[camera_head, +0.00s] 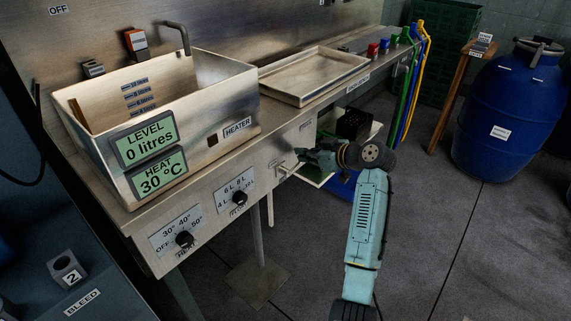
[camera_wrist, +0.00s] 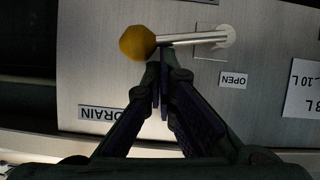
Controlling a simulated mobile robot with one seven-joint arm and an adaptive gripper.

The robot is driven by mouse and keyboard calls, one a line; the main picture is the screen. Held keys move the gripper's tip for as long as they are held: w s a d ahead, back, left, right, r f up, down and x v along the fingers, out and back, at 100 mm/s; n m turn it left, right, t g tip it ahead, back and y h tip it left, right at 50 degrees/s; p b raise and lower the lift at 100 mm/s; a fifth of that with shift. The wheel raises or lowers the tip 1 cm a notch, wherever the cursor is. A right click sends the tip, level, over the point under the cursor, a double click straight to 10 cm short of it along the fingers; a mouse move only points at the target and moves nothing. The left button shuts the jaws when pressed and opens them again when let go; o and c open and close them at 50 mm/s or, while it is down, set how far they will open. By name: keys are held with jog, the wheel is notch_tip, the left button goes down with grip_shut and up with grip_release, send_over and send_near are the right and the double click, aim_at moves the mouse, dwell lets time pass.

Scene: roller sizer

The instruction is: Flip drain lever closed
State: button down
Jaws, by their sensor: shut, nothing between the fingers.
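The drain lever (camera_wrist: 190,39) is a metal rod with a yellow ball knob (camera_wrist: 137,42), mounted on the steel front panel. In the wrist view the rod lies about level, its knob at the left and its round base (camera_wrist: 228,36) at the right. In the head view my gripper (camera_head: 302,155) is at the panel and hides much of the lever.
A steel basin (camera_head: 225,92) with level and heat displays stands on the bench. A shallow tray (camera_head: 315,75) is to its right. Dial knobs (camera_head: 239,198) sit on the front panel. A blue barrel (camera_head: 508,110) stands at the right.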

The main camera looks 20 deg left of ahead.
jog(key=shift+w+d+f, duration=0.1)
jog(key=shift+w+f, duration=0.15)
jog(key=shift+f, duration=0.15)
jog(key=shift+b, duration=0.3)
